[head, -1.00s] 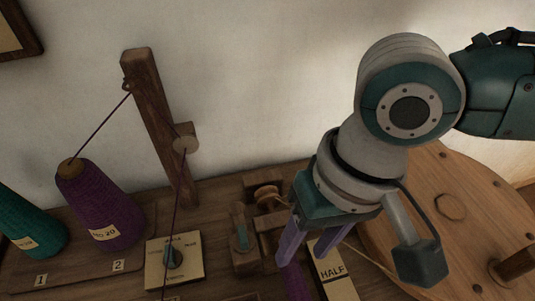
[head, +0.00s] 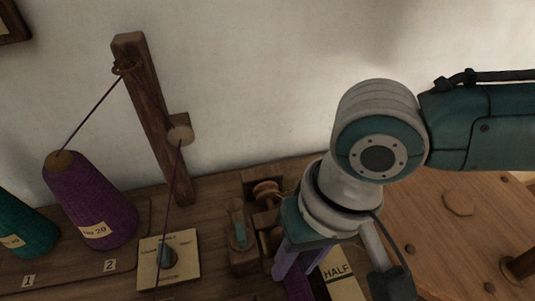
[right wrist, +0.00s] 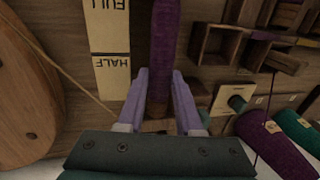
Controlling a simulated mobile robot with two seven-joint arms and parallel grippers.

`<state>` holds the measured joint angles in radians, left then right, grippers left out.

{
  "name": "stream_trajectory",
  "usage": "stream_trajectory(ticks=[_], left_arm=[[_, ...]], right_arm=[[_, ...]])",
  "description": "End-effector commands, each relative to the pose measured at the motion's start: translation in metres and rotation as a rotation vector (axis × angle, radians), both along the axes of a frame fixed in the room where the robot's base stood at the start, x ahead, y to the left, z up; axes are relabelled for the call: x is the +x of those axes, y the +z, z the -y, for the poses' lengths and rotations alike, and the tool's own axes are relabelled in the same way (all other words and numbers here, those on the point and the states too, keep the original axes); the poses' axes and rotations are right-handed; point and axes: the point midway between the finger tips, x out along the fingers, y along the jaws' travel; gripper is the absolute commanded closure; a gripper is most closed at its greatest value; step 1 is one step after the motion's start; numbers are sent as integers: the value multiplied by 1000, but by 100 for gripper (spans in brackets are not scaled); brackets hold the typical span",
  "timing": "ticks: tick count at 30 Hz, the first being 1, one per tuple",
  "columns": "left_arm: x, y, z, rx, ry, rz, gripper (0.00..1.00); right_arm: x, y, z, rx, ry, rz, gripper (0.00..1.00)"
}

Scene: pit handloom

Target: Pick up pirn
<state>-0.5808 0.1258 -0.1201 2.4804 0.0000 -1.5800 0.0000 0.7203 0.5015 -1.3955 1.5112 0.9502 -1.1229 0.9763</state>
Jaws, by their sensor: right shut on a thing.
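The pirn is a long purple-wound spindle (right wrist: 166,40). In the right wrist view it runs up from between my fingers to the top edge. My right gripper (right wrist: 160,85) is shut on it near its wooden end, one pale lilac finger on each side. In the head view my right gripper (head: 292,268) points down, and part of the purple pirn (head: 299,288) shows below the fingers at the lower edge. The rest of the pirn is hidden or out of frame. I cannot tell whether it touches the surface below. My left gripper is not in view.
A FULL/HALF card (head: 340,284) lies right of the pirn. A wooden winder block (head: 242,238) and dial plate (head: 168,262) stand to the left. Purple (head: 90,203) and teal (head: 24,228) cones and a thread post (head: 150,110) are farther left. A round wooden wheel (head: 450,235) is right.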

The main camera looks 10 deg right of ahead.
Motion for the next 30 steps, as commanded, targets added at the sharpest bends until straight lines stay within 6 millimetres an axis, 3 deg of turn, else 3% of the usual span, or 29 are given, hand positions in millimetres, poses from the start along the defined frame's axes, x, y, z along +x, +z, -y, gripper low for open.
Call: stream_trajectory(ticks=[3,19,26,30], left_arm=[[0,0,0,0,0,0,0],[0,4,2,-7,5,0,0],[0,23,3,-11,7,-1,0],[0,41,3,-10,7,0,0]], right_arm=[[0,0,0,0,0,0,100],[0,8,0,1,0,0,100],[1,47,0,2,1,2,100],[1,88,-1,4,2,3,100]])
